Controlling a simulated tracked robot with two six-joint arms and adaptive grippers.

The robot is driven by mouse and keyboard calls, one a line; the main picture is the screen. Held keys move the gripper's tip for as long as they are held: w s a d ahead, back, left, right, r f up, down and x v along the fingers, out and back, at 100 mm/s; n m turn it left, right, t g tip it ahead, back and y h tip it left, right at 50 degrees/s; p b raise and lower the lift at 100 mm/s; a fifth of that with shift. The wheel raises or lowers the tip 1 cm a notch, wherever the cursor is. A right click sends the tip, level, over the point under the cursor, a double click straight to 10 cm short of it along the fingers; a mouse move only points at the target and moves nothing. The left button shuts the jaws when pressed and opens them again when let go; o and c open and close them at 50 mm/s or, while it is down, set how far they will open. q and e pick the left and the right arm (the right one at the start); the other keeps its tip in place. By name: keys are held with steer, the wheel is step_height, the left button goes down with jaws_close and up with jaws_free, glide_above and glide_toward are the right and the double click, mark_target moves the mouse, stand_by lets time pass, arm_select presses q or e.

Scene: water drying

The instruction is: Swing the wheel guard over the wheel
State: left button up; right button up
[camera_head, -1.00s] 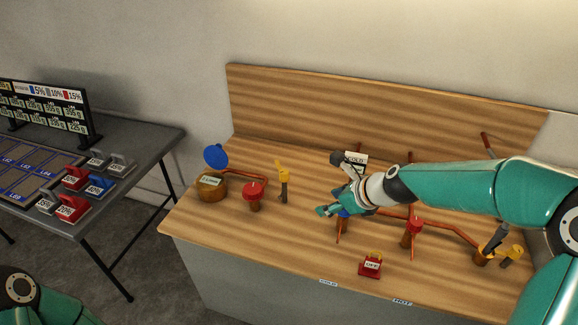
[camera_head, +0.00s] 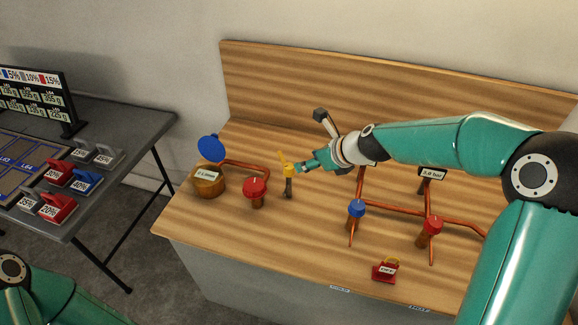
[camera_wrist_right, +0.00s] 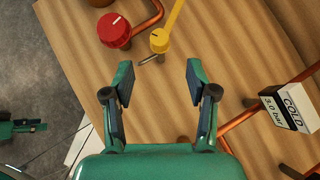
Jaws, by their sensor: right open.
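A red wheel (camera_head: 256,187) stands on a short copper post on the wooden bench, left of the middle. The yellow guard (camera_head: 285,166), a bar on a small post, stands just right of it and points up and back, off the wheel. In the right wrist view the red wheel (camera_wrist_right: 115,30) is at upper left and the yellow guard (camera_wrist_right: 160,40) lies beyond the fingers. My right gripper (camera_head: 304,166) is open and empty, just right of the guard, with no clear contact. A small teal and dark part at the wrist view's left edge may be my left gripper (camera_wrist_right: 20,128).
A copper pot with a raised blue lid (camera_head: 209,148) stands left of the wheel. A blue wheel (camera_head: 356,208), another red wheel (camera_head: 432,226) and copper pipes stand to the right. A red tagged block (camera_head: 385,271) sits at the front. Bare wood lies before the guard.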

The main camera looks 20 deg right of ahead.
mark_target(289, 166)
steer(key=b+x, duration=0.1)
steer(key=x, duration=1)
steer(key=shift+c, duration=0.4)
jaws_close()
